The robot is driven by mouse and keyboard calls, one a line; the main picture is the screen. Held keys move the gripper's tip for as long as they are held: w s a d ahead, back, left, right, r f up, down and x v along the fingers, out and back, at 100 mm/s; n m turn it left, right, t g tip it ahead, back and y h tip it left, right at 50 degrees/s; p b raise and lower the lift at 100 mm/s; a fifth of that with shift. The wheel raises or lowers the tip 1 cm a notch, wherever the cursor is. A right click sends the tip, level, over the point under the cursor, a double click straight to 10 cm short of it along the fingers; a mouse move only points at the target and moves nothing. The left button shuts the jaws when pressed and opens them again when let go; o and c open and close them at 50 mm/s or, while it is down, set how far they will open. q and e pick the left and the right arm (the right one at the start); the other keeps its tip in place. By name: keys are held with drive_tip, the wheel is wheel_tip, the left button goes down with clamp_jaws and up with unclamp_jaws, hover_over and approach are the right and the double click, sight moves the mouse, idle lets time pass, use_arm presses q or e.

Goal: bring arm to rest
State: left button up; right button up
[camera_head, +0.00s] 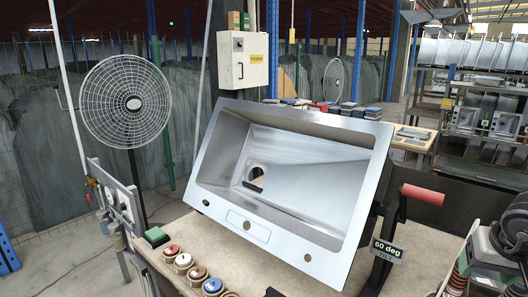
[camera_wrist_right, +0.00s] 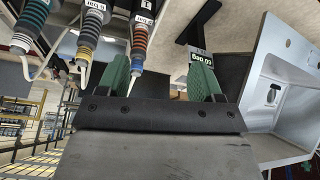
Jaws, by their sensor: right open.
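My right gripper (camera_wrist_right: 160,65) is open in the wrist view, with two green fingers apart and no object held between them. A tool with coloured rings (camera_wrist_right: 139,38) hangs close to the left finger, and I cannot tell whether they touch. In the head view the right gripper is hard to make out among dark parts at the right edge. My left gripper is not in view. A steel sink (camera_head: 219,160) stands tilted on a stand; it also shows at the right of the wrist view (camera_wrist_right: 288,78).
A "60 deg" tilt sign (camera_head: 387,249) and red handle (camera_head: 424,194) stick out right of the sink. Several round knobs or jars (camera_head: 184,262) and a green block (camera_head: 156,236) lie on the bench. A fan (camera_head: 125,102) stands behind. More ringed tools (camera_wrist_right: 88,38) hang beside the gripper.

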drive_tip(key=a+f+m+y, duration=0.35)
drive_tip(key=a+y, duration=0.85)
drive_tip(key=a, duration=1)
drive_tip(key=s+a+r+m+t+y, duration=0.1)
drive_tip(key=a+r+m+t+y, duration=0.25)
drive_tip(key=m, duration=0.45)
drive_tip(key=s+a+r+m+t+y, duration=0.15)
drive_tip(key=m+t+y, duration=0.3)
drive_tip(key=m, duration=0.45)
drive_tip(key=w+d+f+m+t+h, duration=0.1)
drive_tip(key=d+f+m+t+h, duration=0.3)
drive_tip(key=m+h, duration=0.8)
drive_tip(key=d+f+m+t+h, duration=0.35)
drive_tip(key=f+m+h, duration=0.2)
drive_tip(key=m, duration=1.25)
drive_tip(key=s+d+f+m+g+h, duration=0.25)
drive_tip(key=s+f+m+g, duration=0.25)
drive_tip(key=f+m+g, duration=0.3)
drive_tip(key=s+a+f+m+g+y, duration=0.25)
drive_tip(key=s+f+m+g, duration=0.5)
drive_tip(key=s+f, duration=0.55)
wheel_tip(320, 180, down, 24)
drive_tip(key=s+r+g, duration=0.1)
drive_tip(key=s+g, duration=0.1)
drive_tip(key=s, duration=0.1)
drive_tip(key=s+d+f+n+g, duration=0.1)
drive_tip(key=s+d+f, duration=0.1)
drive_tip(key=s+f, duration=1.4)
drive_tip(key=shift+f+h, duration=0.15)
drive_tip(key=shift+h, duration=0.2)
